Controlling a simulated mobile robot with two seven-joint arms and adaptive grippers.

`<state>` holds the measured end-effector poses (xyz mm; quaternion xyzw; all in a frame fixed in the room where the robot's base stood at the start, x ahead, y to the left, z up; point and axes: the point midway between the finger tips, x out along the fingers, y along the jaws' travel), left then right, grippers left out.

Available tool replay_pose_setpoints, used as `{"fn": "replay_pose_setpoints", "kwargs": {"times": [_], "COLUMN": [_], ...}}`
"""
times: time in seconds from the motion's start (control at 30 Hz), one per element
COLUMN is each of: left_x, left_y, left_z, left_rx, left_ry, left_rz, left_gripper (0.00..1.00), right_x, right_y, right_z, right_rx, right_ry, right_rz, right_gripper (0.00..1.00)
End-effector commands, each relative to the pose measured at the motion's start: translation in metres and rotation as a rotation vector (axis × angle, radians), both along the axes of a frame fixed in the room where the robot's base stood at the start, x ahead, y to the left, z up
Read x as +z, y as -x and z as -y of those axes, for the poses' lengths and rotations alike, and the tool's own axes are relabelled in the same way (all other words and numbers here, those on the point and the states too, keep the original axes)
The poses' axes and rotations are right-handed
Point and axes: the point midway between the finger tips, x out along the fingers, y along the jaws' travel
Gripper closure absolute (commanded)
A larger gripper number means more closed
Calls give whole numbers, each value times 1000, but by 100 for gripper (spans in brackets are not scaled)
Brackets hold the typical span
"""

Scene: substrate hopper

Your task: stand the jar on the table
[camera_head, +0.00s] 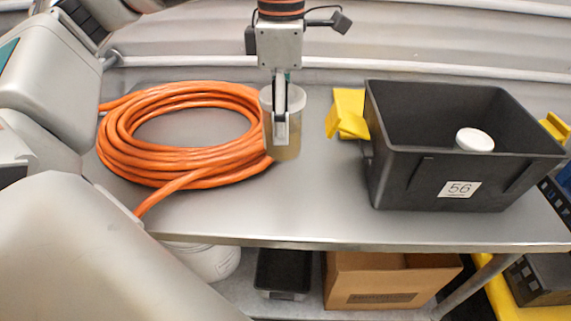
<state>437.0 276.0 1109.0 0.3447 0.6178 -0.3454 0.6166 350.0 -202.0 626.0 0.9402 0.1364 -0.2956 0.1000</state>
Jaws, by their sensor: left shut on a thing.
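The finger hides part of the jar. My right gripper is not in view.
An orange hose coil (118,135) lies left of the jar. A black bin (400,185) labelled 56, with a white round lid (474,139) inside, stands at right. A yellow object (347,112) is beside it. The table's front middle is clear. A cardboard box (385,280) sits below.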

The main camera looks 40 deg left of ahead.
Motion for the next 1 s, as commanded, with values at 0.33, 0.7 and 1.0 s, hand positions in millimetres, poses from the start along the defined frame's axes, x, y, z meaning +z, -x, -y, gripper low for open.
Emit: {"fn": "replay_pose_setpoints", "kwargs": {"times": [0.33,0.7,1.0], "left_x": [-73,-103,-126], "left_y": [1,1,-1], "left_z": [0,0,0], "left_rx": [-2,-2,-2], "left_ry": [1,0,1], "left_rz": [-2,-2,3], "left_gripper": [85,85,85], "right_x": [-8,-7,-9], "right_y": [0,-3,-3], "right_z": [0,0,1], "right_rx": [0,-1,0], "right_ry": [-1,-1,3], "right_rz": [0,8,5], "right_gripper": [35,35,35]}}
